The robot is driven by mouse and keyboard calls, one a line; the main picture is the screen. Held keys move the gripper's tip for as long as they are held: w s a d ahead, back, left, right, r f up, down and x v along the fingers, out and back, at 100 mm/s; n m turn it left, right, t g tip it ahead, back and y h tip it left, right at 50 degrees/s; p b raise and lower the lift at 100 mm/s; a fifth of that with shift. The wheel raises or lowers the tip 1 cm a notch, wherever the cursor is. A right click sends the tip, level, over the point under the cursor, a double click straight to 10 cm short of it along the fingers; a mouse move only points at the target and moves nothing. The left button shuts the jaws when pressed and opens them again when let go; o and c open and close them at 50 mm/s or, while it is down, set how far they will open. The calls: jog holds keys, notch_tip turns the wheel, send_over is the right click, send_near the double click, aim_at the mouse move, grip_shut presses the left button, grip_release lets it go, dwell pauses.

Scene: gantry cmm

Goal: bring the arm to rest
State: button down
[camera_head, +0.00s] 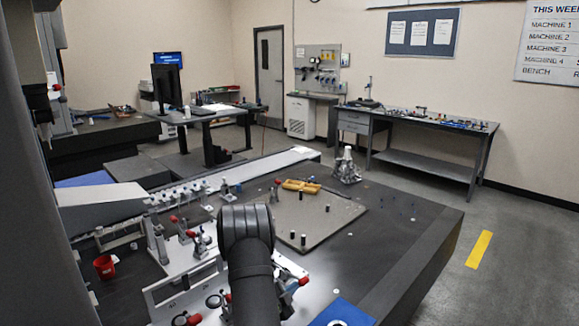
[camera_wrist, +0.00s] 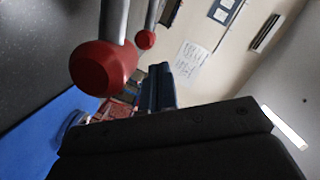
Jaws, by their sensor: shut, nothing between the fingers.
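My gripper (camera_wrist: 160,88) shows in the wrist view beyond its wide dark body (camera_wrist: 180,140). Its narrow fingers are together, with nothing seen between them. In the head view my black arm link (camera_head: 250,270) rises at the bottom centre, over the clamp fixture; my gripper cannot be made out there. In the wrist view a large red clamp knob (camera_wrist: 102,68) on a metal rod is close on the left, and a smaller red knob (camera_wrist: 146,40) is behind it. Both look apart from the fingers, though the depth is hard to judge.
The dark granite table (camera_head: 420,225) bears a grey plate (camera_head: 335,212) with black pins and a yellow tool (camera_head: 301,186). A red cup (camera_head: 104,267) stands at left. A clamp fixture (camera_head: 185,280) with red-tipped clamps surrounds my arm. The table's right side is mostly clear.

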jog(key=r+x, duration=0.1)
jog(key=x, duration=0.4)
jog(key=w+a+r+n+g+h, duration=0.3)
jog(key=w+a+r+n+g, duration=0.1)
jog(key=n, duration=1)
jog(key=shift+w+a+r+h, duration=0.45)
jog(key=shift+w+a, duration=0.1)
jog(key=shift+w, duration=0.4)
dwell(0.3)
jog(key=shift+s+d+f+m+t+y, duration=0.25)
jog(key=shift+s+d+f+m+y, duration=0.25)
jog(key=shift+m, duration=0.5)
jog(key=shift+s+d+f+m+t+y, duration=0.25)
jog(key=shift+s+d+m, duration=0.4)
jog(key=shift+m, duration=0.35)
jog(key=shift+s+d+f+m+t+y, duration=0.2)
jog(key=shift+s+d+f+m+y, duration=0.25)
jog(key=shift+m, duration=0.55)
jog(key=shift+s+d, duration=0.1)
